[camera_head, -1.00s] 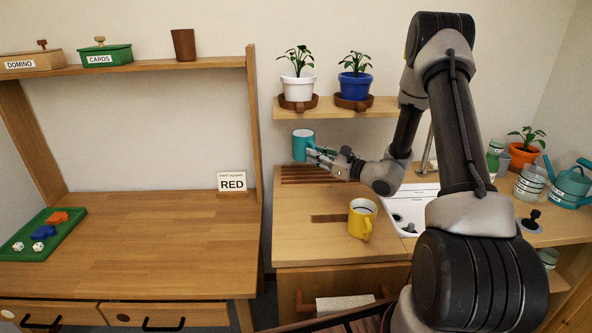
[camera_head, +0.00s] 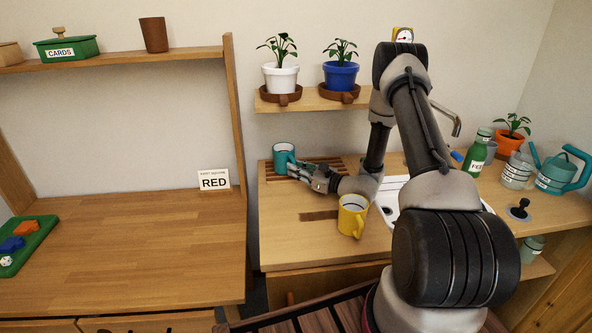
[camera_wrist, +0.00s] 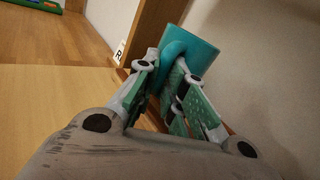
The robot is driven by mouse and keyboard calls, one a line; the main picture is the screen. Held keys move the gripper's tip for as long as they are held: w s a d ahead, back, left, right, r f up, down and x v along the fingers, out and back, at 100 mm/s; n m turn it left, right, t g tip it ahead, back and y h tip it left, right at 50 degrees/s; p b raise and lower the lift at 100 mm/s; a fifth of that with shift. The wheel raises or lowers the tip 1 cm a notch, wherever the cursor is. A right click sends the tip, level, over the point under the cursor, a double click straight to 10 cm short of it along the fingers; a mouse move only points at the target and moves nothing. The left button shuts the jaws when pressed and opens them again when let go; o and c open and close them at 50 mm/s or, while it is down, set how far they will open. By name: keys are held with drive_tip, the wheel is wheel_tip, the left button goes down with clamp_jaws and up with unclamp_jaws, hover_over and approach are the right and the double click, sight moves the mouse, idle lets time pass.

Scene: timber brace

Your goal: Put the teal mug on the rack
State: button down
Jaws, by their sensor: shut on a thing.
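The teal mug (camera_head: 284,154) is upright at the left end of the slatted wooden rack (camera_head: 333,163) on the right-hand counter. My gripper (camera_head: 297,166) reaches it from the right and is shut on its handle side. In the wrist view the mug (camera_wrist: 190,53) sits between the fingertips (camera_wrist: 168,78), with its handle between the fingers. The mug's base looks at or very near the rack's slats; I cannot tell whether it touches. The gripper and forearm hide part of the rack.
A yellow mug (camera_head: 352,215) stands on the counter in front of the rack, close below my arm. A shelf (camera_head: 312,100) with two potted plants hangs above. A sink (camera_head: 389,199), green bottle (camera_head: 478,152) and watering can (camera_head: 562,172) are to the right. The left desk (camera_head: 120,235) is mostly clear.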

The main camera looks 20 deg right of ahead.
drive_tip(key=shift+f, duration=0.15)
drive_tip(key=c, duration=1.5)
unclamp_jaws()
drive_tip(key=shift+s+d, duration=0.2)
drive_tip(key=shift+d, duration=0.05)
drive_tip(key=v, duration=1.1)
drive_tip(key=shift+s+d, duration=0.1)
drive_tip(key=shift+s, duration=0.1)
